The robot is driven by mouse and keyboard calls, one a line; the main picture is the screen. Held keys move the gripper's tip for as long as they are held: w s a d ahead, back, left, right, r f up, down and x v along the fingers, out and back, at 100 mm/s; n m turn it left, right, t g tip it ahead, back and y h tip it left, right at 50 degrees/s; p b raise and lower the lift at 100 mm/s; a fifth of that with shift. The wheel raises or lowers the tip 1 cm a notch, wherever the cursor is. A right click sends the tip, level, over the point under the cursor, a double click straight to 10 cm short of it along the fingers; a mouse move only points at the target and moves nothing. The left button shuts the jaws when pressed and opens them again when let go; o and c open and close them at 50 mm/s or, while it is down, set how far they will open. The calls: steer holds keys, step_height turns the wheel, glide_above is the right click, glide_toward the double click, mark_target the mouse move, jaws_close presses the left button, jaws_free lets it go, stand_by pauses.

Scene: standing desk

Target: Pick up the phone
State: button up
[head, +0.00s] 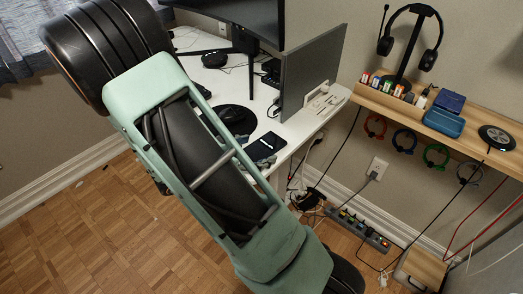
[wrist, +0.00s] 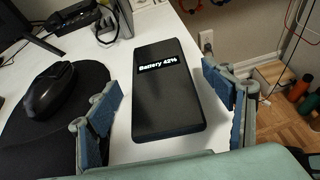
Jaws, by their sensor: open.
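The phone (wrist: 165,100) is a black slab lying on the white desk (wrist: 120,145) close to its front edge, with "Battery 42%" on its screen in the wrist view. In the head view the phone (head: 265,147) lies just right of my arm. My gripper (wrist: 165,110) is open in the wrist view, with one blue-padded finger to the left of the phone and one to the right. Both fingers look apart from it, and nothing is held.
A black mouse (wrist: 50,90) on a round dark pad (wrist: 70,115) is left of the phone. A dark upright panel (head: 312,70) and a monitor (head: 240,18) stand farther back. A wooden wall shelf (head: 450,130) is at the right. Cables and a power strip (head: 358,230) are below.

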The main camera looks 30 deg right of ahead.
steer(key=shift+c, duration=0.7)
steer(key=c, duration=1.3)
steer(key=shift+r, duration=0.15)
steer(key=shift+r+p, duration=0.9)
steer(key=s+r+p, duration=0.3)
steer(key=s+d+r+p, duration=0.1)
steer(key=s+r+p, duration=0.2)
steer(key=p, duration=0.1)
steer(key=s+r+p, duration=0.3)
steer(key=r+p, duration=0.1)
steer(key=shift+s+d, duration=0.2)
steer(key=shift+s, duration=0.1)
